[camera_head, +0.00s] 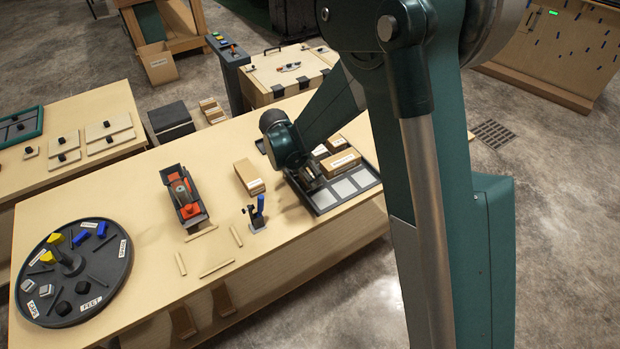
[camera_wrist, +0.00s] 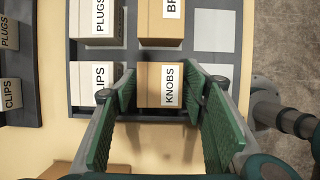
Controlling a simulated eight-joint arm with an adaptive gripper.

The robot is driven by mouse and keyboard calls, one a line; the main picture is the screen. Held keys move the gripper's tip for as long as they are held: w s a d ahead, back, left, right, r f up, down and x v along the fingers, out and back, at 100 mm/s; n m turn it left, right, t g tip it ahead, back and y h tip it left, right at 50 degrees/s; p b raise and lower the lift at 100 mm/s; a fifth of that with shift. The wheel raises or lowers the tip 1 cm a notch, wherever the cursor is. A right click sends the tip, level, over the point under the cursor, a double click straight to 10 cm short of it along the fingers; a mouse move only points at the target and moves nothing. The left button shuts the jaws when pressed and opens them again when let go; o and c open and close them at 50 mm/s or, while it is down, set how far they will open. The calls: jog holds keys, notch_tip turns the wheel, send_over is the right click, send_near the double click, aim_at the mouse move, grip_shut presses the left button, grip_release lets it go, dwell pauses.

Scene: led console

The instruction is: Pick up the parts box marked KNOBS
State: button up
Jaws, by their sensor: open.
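The parts box marked KNOBS (camera_wrist: 154,86) is a small tan cardboard box with a white label, in the middle of the wrist view. It sits in a dark tray (camera_wrist: 243,52). My gripper (camera_wrist: 161,92) is open, its green-padded fingers pointing at the box, one to its left and one to its right. Contact with the sides cannot be told. In the head view my gripper (camera_head: 311,178) is low over the left part of the dark tray (camera_head: 325,206). The KNOBS label cannot be read there, and my gripper and arm cover part of the tray.
A box marked CLIPS (camera_wrist: 88,84) stands close left of KNOBS. A PLUGS box (camera_wrist: 92,18) and a box with a cut-off label (camera_wrist: 158,18) stand beyond. Pale empty squares (camera_wrist: 215,30) lie right. A loose carton (camera_head: 248,178) and turntable (camera_head: 107,262) are on the bench.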

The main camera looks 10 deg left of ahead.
jog(key=shift+f, duration=0.1)
dwell(0.5)
jog(key=c, duration=0.7)
jog(key=shift+r, duration=5)
